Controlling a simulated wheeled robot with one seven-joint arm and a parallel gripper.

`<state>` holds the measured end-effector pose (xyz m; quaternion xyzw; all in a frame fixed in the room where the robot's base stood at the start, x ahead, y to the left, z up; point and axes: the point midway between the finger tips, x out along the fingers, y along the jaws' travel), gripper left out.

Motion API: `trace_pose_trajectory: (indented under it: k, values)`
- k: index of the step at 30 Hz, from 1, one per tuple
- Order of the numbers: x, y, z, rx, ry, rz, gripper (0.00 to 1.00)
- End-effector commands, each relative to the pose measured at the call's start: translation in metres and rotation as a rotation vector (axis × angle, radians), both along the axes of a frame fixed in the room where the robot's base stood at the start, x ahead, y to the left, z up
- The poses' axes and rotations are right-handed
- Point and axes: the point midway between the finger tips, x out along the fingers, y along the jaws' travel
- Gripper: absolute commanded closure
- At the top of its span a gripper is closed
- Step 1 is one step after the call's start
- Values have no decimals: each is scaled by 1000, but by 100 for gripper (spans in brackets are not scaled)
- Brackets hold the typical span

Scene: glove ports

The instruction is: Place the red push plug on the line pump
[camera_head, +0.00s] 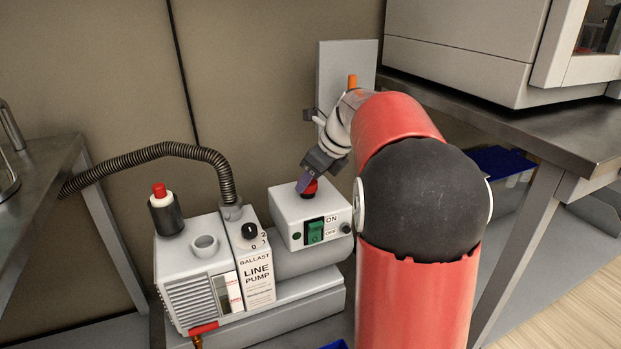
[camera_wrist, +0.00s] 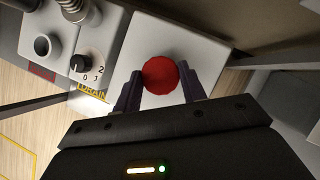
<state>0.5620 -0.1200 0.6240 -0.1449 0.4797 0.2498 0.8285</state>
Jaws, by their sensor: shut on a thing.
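The line pump (camera_head: 258,280) is a light grey unit with a ballast knob, a green switch and an open round port. The red push plug (camera_head: 310,187) is at the top of the pump's switch box, between my fingertips; it also shows in the wrist view (camera_wrist: 160,75) as a round red top. My gripper (camera_head: 306,183) is shut on the plug, with one finger on each side (camera_wrist: 158,92). The plug's lower end is hidden, so I cannot tell whether it is seated or just above the box.
A black bottle with a red cap (camera_head: 162,200) stands on the pump's left side. A ribbed hose (camera_head: 150,153) runs left from the pump. A steel bench (camera_head: 545,125) stands at right, and another bench edge (camera_head: 50,175) at left. A red-handled drain valve (camera_head: 203,328) sticks out in front.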

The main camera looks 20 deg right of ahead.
Motion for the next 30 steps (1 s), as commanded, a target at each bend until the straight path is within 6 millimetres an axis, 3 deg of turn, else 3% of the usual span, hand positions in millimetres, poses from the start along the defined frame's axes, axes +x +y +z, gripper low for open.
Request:
trace_pose_trajectory:
  k: [2, 3, 7, 17, 20, 30]
  values:
    - [0, 0, -3, 1, 2, 0, 81]
    - [0, 0, -2, 0, 0, 0, 54]
    - [0, 0, -2, 0, 1, 0, 37]
    - [0, 0, 1, 0, 0, 1, 37]
    - [-4, -3, 12, 0, -1, 0, 37]
    - [-33, -23, 74, -2, -1, -1, 37]
